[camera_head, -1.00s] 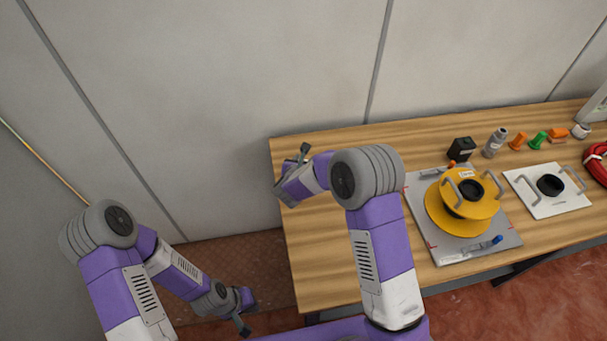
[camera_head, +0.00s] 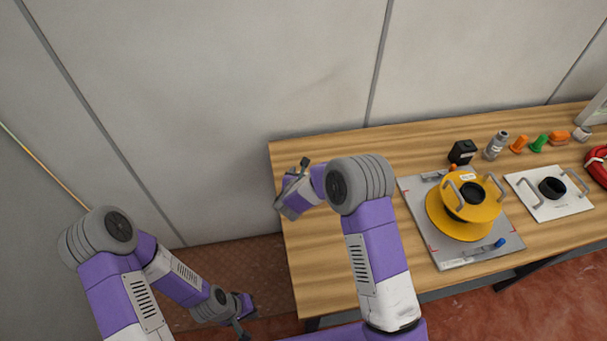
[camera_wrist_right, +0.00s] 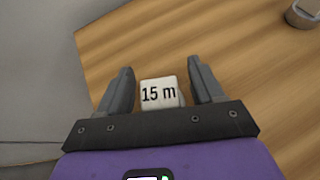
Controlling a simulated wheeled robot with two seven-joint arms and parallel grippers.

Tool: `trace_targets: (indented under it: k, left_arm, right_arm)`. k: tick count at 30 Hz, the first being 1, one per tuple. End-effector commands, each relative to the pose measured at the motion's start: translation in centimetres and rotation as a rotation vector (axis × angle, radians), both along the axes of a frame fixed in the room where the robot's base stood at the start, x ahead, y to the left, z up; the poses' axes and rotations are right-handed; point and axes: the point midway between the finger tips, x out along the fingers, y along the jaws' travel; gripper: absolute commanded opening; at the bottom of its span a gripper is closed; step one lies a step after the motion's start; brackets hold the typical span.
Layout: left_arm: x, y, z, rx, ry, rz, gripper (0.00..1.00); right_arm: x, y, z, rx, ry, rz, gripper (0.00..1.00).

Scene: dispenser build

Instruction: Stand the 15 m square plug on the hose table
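The 15 m square plug (camera_wrist_right: 159,93) is a small white block with "15 m" on the face toward the camera, seen in the right wrist view. It lies between the fingers of my right gripper (camera_wrist_right: 160,68), with a visible gap on both sides, so the gripper is open around it. The wooden hose table (camera_wrist_right: 240,60) is beneath; I cannot tell how the plug's base meets it. In the head view my right gripper (camera_head: 297,170) is over the table's left end, and the plug is hidden there. My left gripper (camera_head: 243,312) hangs low, left of the table; its opening is unclear.
A yellow reel (camera_head: 465,205) sits on a grey plate (camera_head: 430,220) right of my right arm. The table's left end is largely bare.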

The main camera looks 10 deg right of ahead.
Motion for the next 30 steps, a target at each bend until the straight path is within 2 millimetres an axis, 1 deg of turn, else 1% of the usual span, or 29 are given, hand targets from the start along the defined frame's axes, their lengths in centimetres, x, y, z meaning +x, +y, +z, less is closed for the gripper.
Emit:
trace_targets:
  k: [7,11,14,21,24,27,30]
  left_arm:
    - [0.0,0.0,0.1,0.0,0.0,0.0,0.0]
    - [0.0,0.0,0.5,0.0,0.0,0.0,0.0]
    - [0.0,0.0,0.6,0.0,0.0,0.0,0.0]
    - [0.0,0.0,1.2,0.0,0.0,0.0,0.0]
    - [0.0,0.0,1.3,0.0,0.0,0.0,0.0]
    - [0.0,0.0,1.5,0.0,0.0,0.0,0.0]
    - [0.0,0.0,1.5,0.0,0.0,0.0,0.0]
  right_arm:
    - [0.0,0.0,0.1,0.0,0.0,0.0,0.66]
    - [-0.2,0.2,0.6,0.001,0.0,0.002,0.66]
    - [-1.5,0.8,1.4,0.001,-0.003,0.004,0.66]
    - [-5.9,2.6,4.0,0.001,0.0,0.004,0.66]
    - [-7.4,3.2,4.8,0.0,-0.001,0.003,0.66]
    - [-8.6,3.7,5.5,0.001,-0.001,0.002,0.66]
    - [-9.3,4.0,5.9,0.002,-0.001,0.001,0.66]
